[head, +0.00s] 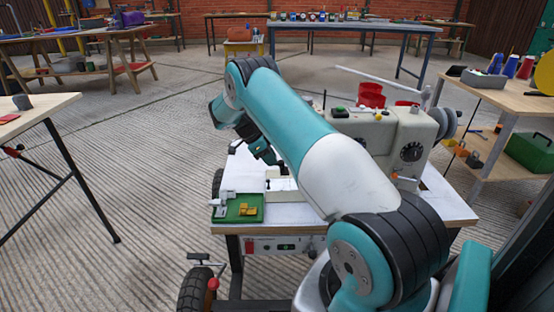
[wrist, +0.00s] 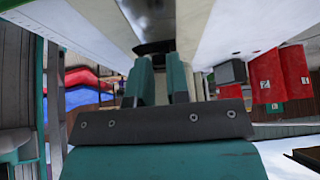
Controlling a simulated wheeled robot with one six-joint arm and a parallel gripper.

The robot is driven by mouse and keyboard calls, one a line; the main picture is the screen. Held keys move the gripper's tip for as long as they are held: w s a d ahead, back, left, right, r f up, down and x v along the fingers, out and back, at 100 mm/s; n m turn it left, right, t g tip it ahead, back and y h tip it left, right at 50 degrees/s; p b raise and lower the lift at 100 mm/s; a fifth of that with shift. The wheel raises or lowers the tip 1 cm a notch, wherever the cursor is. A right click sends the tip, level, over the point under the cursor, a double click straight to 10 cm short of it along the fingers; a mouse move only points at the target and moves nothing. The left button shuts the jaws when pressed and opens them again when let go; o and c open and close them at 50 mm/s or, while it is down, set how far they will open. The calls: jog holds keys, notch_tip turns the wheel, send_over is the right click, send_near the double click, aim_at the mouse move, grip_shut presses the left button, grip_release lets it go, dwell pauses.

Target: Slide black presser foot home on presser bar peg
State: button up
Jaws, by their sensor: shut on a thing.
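A cream sewing machine (head: 378,128) stands on a white-topped table (head: 440,200), partly hidden behind my arm. My gripper (head: 268,155) is low over the table's far left part, beside the machine. In the wrist view my gripper (wrist: 158,76) has its two teal fingers shut on the black presser foot (wrist: 155,47), of which only a small dark part shows beyond the fingertips. Pale machine surfaces lie close on both sides of it. I cannot make out the presser bar peg, or whether the foot touches it.
A green tray (head: 224,216) with yellow and grey pieces sits at the table's front left corner. A wooden bench (head: 512,98) is at the right, another table (head: 30,116) at the left. Concrete floor between is clear.

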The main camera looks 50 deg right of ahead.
aim_at(285, 169)
jog(key=f+b, duration=0.2)
jog(key=f, duration=0.1)
jog(key=f+b, duration=0.1)
jog(key=shift+s+d+f, duration=0.2)
jog(key=shift+d+f, duration=0.05)
jog(key=shift+s+d+r, duration=0.3)
jog(key=shift+s+d, duration=0.05)
jog(key=shift+s, duration=0.05)
jog(key=shift+s+d, duration=0.25)
jog(key=shift+s, duration=0.1)
jog(key=shift+s+d, duration=0.85)
jog(key=shift+s, duration=0.1)
dwell(2.1)
jog(key=o, duration=0.8)
